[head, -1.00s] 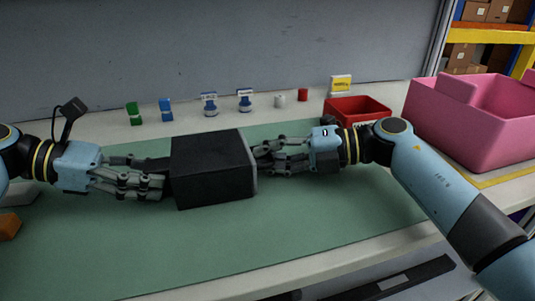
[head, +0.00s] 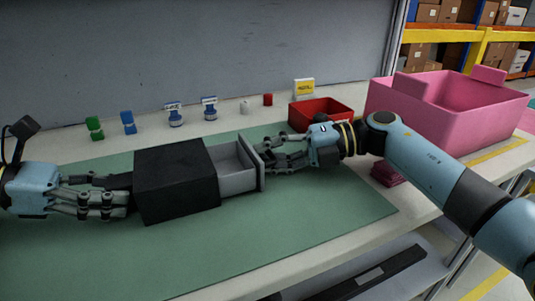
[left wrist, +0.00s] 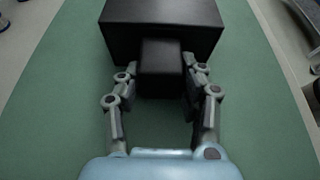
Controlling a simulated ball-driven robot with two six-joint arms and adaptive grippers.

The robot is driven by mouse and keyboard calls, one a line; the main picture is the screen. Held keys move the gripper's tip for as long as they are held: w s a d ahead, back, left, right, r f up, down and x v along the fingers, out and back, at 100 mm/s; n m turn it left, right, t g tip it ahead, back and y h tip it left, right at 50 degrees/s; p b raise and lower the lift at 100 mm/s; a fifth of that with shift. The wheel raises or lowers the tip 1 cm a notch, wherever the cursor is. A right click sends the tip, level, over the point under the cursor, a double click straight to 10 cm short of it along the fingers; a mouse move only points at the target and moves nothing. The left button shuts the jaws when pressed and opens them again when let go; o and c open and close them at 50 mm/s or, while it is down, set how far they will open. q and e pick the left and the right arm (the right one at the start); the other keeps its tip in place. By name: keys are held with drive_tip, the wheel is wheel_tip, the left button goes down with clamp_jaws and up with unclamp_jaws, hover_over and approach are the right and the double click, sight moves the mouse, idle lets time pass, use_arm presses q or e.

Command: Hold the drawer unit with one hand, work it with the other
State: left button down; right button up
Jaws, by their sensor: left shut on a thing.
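The drawer unit is a black box (head: 176,186) on the green mat. Its grey drawer (head: 235,172) sticks out on the right side, and the visible inside looks empty. My left gripper (head: 122,192) is shut on a dark block on the unit's left end. The left wrist view shows this block (left wrist: 161,66) between the fingers, against the black box (left wrist: 160,25). My right gripper (head: 268,158) is at the drawer's front panel (head: 257,168), with its fingertips close to it. Whatever is between those fingertips is hidden.
A red bin (head: 320,113) and a large pink bin (head: 440,118) stand at the right. A folded dark red item (head: 388,173) lies near my right arm. Several small items, including a green one (head: 94,128), line the back. The mat's front (head: 270,240) is clear.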

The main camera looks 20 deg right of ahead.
drive_tip(key=shift+v, duration=3.75)
use_arm(q)
drive_tip(key=c, duration=0.7)
unclamp_jaws()
